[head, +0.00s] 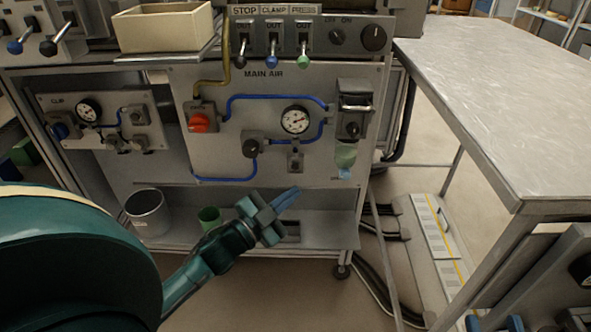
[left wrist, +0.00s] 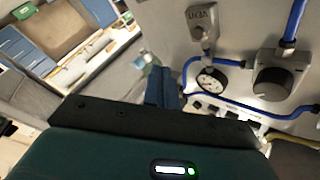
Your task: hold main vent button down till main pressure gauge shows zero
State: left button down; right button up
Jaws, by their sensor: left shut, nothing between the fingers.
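The main pressure gauge (head: 295,120) is a white round dial on the MAIN AIR panel (head: 225,150). Its reading is too small to tell. Below it is a small grey vent block (head: 295,160); any button on it is not clear. In the left wrist view the picture is turned over, with the block marked VENT (left wrist: 203,38) above the gauge (left wrist: 212,80). My left gripper (head: 286,198) is shut and empty, below the vent block and apart from it. Its blue fingers (left wrist: 160,88) also show in the wrist view. My right gripper is not seen.
A red knob (head: 200,122), a dark regulator knob (head: 252,146) and blue tubing (head: 270,98) surround the gauge. A filter with a bowl (head: 346,155) is at the right. A metal table (head: 500,100) stands right.

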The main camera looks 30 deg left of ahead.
aim_at(295, 167)
pick_arm(q)
jog(key=shift+w+a+b, duration=0.15)
jog(key=shift+w+a, duration=0.35)
jog(key=shift+w, duration=0.3)
jog(key=shift+w+a+b, duration=0.2)
jog(key=shift+w+a, duration=0.3)
jog(key=shift+w, duration=0.35)
jog(key=shift+w+a+b, duration=0.15)
jog(key=shift+w+a, duration=0.35)
jog(key=shift+w, duration=0.3)
jog(key=shift+w, duration=0.15)
jog(key=shift+w+a, duration=0.2)
